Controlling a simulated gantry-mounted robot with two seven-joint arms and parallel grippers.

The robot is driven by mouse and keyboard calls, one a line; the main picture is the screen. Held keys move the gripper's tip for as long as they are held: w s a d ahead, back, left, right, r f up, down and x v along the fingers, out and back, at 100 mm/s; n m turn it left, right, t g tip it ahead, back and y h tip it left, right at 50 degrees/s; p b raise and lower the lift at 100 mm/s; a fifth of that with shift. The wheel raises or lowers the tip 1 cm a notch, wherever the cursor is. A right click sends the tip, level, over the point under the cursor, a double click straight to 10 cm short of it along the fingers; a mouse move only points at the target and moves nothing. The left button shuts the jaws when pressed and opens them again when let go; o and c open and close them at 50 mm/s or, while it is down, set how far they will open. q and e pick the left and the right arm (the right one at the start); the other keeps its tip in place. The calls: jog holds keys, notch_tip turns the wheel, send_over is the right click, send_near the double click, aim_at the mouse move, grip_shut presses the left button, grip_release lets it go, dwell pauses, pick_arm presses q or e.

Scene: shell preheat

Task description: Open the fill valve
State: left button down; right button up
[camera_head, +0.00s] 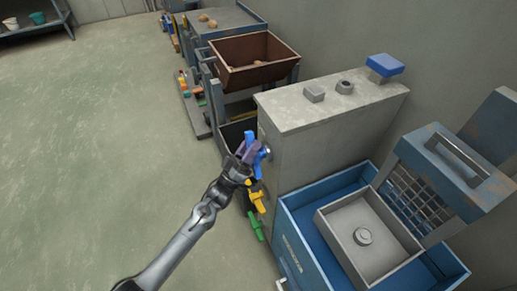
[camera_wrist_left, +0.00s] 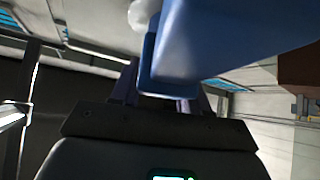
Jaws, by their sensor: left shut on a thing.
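My left gripper (camera_head: 249,157) is at the left end face of the grey cabinet. Its purple-grey fingers are shut on a blue handle (camera_head: 263,151), which I take to be the fill valve's handle. In the left wrist view the blue handle (camera_wrist_left: 225,45) fills the top middle, between the fingers (camera_wrist_left: 165,95). A pale round knob (camera_wrist_left: 142,14) shows beside it. The fingers partly hide the handle in the head view, so I cannot tell its exact angle. My right gripper is in neither view.
Yellow (camera_head: 257,200) and green (camera_head: 256,228) handles sit low, close to my left wrist. The grey cabinet (camera_head: 330,100) stands right of the gripper, with a blue open-topped unit (camera_head: 300,235) in front. A brown hopper (camera_head: 253,60) stands behind. The floor at left is clear.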

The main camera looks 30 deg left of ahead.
pick_arm(q)
jog(key=m+g+h+b, duration=0.1)
jog(key=m+h, duration=0.2)
jog(key=m+g+h+b, duration=0.1)
jog(key=m+h, duration=0.2)
jog(key=m, duration=0.1)
jog(key=s+d+m+g+h+b, duration=0.1)
jog(key=m+h, duration=0.2)
jog(key=shift+m+g, duration=0.4)
jog(key=shift+m+g+h+b, duration=0.3)
jog(key=shift+m+h, duration=0.1)
jog(key=shift+h, duration=0.2)
jog(key=c, duration=1)
grip_release()
jog(key=shift+o, duration=0.4)
jog(key=shift+s+a+f, duration=0.25)
jog(key=shift+s+f, duration=0.05)
jog(key=shift+f, duration=0.05)
jog(key=p+v, duration=0.2)
jog(key=v, duration=0.8)
